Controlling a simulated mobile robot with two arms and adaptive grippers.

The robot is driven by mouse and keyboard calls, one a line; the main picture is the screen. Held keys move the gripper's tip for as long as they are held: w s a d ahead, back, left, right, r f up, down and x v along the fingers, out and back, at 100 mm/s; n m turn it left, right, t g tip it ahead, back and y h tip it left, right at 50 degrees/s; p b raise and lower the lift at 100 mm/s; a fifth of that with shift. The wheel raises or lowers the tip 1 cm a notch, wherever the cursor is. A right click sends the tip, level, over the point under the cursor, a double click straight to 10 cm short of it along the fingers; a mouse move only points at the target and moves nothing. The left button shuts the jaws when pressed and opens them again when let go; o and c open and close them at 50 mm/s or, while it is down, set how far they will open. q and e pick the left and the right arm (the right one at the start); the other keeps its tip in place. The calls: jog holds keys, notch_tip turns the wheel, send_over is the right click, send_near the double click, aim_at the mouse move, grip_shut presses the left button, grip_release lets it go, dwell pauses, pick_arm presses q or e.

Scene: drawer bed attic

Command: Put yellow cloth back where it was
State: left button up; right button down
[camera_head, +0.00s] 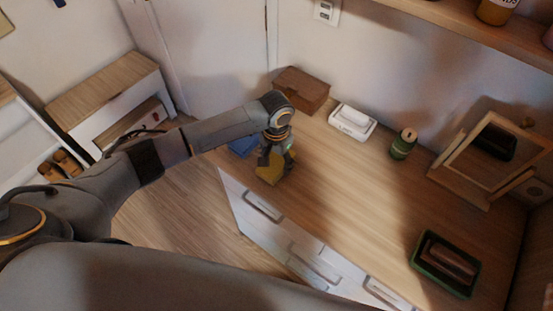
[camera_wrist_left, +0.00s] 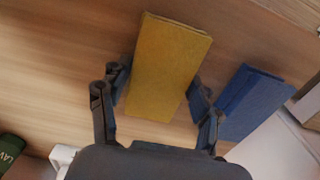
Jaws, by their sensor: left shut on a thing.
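The yellow cloth (camera_wrist_left: 165,70) is a folded rectangular block held between the two fingers of my left gripper (camera_wrist_left: 158,108). In the head view, my left gripper (camera_head: 274,160) is shut on the yellow cloth (camera_head: 270,174) near the dresser's left edge. Whether the cloth touches the wooden top I cannot tell. A blue folded cloth (camera_wrist_left: 250,103) lies beside it, apart from it; in the head view it shows behind my gripper, partly hidden (camera_head: 243,146). My right gripper is not in view.
The wooden dresser top (camera_head: 345,190) has free room in its middle. A brown box (camera_head: 302,88), a white dispenser (camera_head: 352,122), a green can (camera_head: 403,144) and a framed mirror (camera_head: 482,160) stand along the back. A green tray (camera_head: 418,259) is at the right front.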

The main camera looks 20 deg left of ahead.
aim_at(277, 162)
pick_arm(q)
jog(key=o, duration=1)
notch_tip(277, 162, up, 12)
jog(key=shift+r+b, duration=0.1)
jog(key=shift+b, duration=0.75)
